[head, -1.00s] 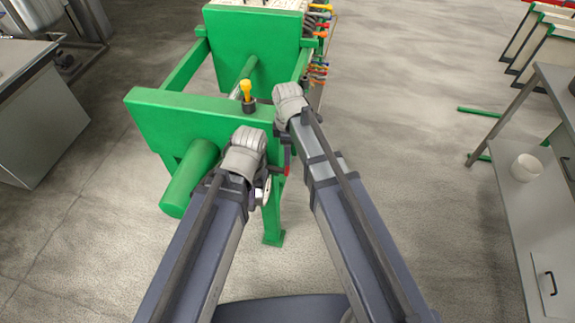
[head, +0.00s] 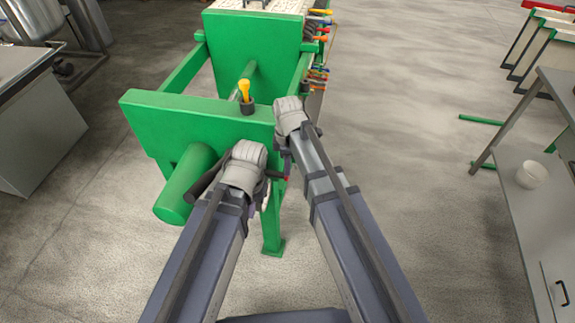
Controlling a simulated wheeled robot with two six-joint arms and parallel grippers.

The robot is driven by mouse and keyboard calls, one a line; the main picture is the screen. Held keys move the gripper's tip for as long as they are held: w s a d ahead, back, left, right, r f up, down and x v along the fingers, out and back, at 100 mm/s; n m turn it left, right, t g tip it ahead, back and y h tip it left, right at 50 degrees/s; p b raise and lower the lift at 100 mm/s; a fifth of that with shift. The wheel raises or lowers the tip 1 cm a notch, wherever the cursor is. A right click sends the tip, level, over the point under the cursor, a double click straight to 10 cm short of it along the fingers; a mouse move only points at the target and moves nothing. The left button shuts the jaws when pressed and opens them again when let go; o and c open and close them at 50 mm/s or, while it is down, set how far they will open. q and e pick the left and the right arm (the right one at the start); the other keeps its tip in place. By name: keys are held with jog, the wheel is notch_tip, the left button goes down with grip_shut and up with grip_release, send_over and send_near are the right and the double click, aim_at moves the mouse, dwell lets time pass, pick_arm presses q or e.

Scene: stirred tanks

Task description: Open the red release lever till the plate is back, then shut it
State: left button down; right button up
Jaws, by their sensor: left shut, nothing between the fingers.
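The press's green plate (head: 255,45) stands upright at the top, apart from the green end frame (head: 185,110) nearer me; a rod runs between them. A small red part (head: 286,178), seemingly the release lever, shows at the end frame's right edge, mostly hidden by my wrists. My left gripper (head: 266,194) is shut and empty, close below and left of the red part; its fingers are mostly hidden. My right gripper (head: 283,158) points down just above the red part, its fingers hidden by its wrist. I cannot tell whether either touches the lever.
A yellow-topped handle (head: 245,90) stands on the end frame, and a green cylinder (head: 188,185) juts out toward me. A dark cylinder (head: 204,182) lies beside my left wrist. Grey benches stand left (head: 35,130) and right (head: 530,215).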

grip_shut()
dwell(0.8)
jog(key=shift+w, duration=0.3)
jog(key=shift+w+d+g, duration=0.1)
jog(key=shift+g, duration=0.6)
